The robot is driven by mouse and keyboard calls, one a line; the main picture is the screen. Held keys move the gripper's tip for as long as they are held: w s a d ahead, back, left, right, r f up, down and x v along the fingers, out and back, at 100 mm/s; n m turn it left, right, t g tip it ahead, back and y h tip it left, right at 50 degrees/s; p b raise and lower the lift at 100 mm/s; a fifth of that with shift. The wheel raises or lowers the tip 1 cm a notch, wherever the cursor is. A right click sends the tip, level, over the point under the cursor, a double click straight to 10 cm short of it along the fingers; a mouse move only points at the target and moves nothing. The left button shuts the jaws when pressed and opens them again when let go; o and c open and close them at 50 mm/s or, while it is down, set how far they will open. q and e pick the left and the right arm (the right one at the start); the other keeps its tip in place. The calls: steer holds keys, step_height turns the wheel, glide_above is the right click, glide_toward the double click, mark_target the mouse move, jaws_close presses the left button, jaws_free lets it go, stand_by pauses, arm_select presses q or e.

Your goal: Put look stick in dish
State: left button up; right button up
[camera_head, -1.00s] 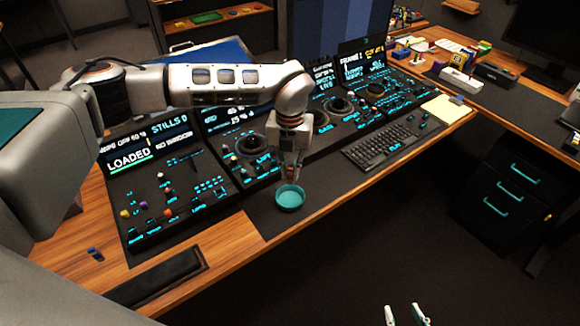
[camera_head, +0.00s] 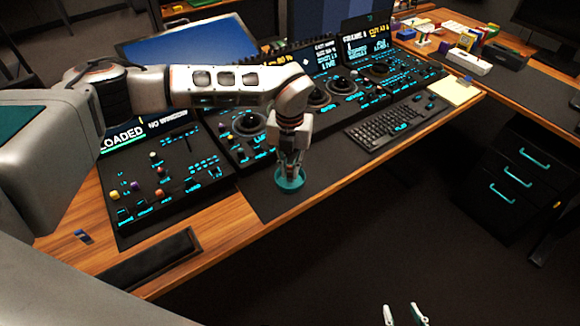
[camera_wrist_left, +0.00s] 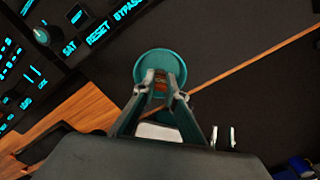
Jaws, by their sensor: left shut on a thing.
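The teal round dish (camera_head: 289,187) sits on the dark mat at the desk's front edge. It also shows in the left wrist view (camera_wrist_left: 152,62). My left gripper (camera_head: 291,172) points down over the dish, with its fingertips at or just inside the rim. It is shut on a small orange-brown thing (camera_wrist_left: 160,87), which I take to be the look stick; the fingers hide most of it. I cannot tell whether it touches the dish floor. My right gripper (camera_head: 404,313) is at the bottom edge, with its two fingertips apart and nothing seen between them.
Control panels with knobs and trackballs stand behind the dish. A keyboard (camera_head: 390,124) lies to its right, and a yellow note pad (camera_head: 455,91) lies farther right. The mat right of the dish is clear.

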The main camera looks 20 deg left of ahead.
mark_target(290, 167)
arm_select(q)
steer(key=o, duration=0.9)
arm_select(e)
steer(key=shift+w+r, duration=0.15)
steer(key=shift+r, duration=0.15)
steer(key=shift+f, duration=0.2)
arm_select(q)
steer(key=shift+r, duration=0.25)
step_height(290, 167, up, 7)
steer(key=p, duration=0.5)
steer(key=shift+f, duration=0.25)
arm_select(e)
steer(key=shift+w+r, duration=0.2)
steer(key=shift+r, duration=1.25)
steer(key=shift+w+r, duration=0.15)
steer(key=shift+r, duration=1.25)
